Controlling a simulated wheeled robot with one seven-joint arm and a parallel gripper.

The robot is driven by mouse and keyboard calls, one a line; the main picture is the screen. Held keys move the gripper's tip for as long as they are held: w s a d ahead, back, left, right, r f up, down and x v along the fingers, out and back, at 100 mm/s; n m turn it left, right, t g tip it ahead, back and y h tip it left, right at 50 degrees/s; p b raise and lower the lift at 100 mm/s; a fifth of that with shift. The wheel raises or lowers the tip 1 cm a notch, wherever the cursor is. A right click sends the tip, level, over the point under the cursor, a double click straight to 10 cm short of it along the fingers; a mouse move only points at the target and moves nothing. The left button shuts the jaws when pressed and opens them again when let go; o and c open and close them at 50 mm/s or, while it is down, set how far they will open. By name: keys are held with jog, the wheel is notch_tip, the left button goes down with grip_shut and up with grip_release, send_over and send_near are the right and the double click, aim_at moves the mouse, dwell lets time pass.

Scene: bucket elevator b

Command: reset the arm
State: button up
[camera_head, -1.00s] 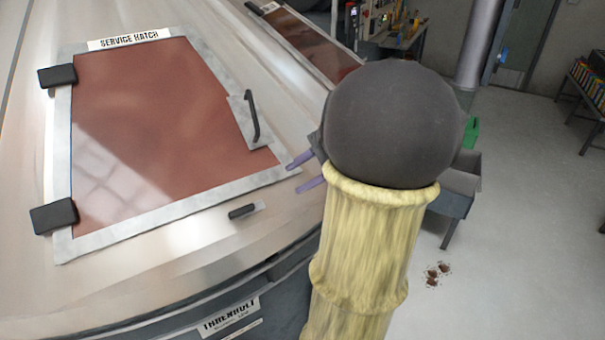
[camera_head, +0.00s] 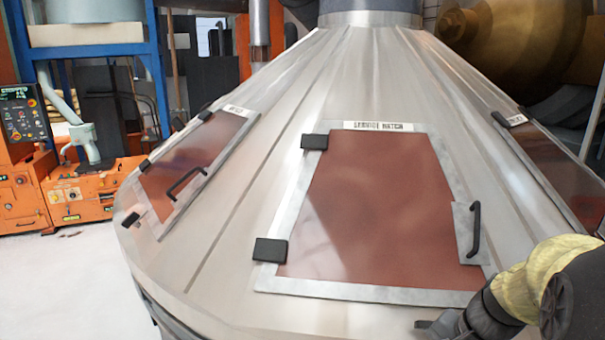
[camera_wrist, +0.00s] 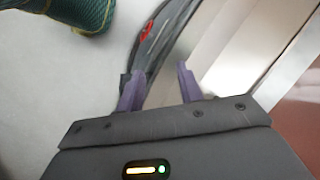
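My arm (camera_head: 555,285) shows at the lower right of the head view, beside the lower right corner of the middle service hatch (camera_head: 370,215). Its fingertips cannot be made out there. In the wrist view my gripper (camera_wrist: 160,85) has two purple fingers standing apart, with nothing between them. Behind the fingers are pale floor, a dark curved edge and bright metal. The middle hatch is reddish brown with a grey frame, lies flat on the cone, and looks closed. Its black handle (camera_head: 475,230) is just above my arm.
The large metal cone (camera_head: 270,185) fills the middle. A left hatch (camera_head: 195,160) and a right hatch (camera_head: 555,165) lie on it. Orange machinery (camera_head: 85,190) stands at the left, with clear floor (camera_head: 60,290) below. A green ribbed object (camera_wrist: 80,12) shows in the wrist view.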

jog(key=s+a+f+n+h, duration=0.1)
jog(key=a+f+n+h, duration=0.2)
jog(key=a+n, duration=0.7)
notch_tip(320, 180, down, 2)
jog(key=shift+s+a+f+t, duration=0.1)
jog(key=shift+s+a+t, duration=0.2)
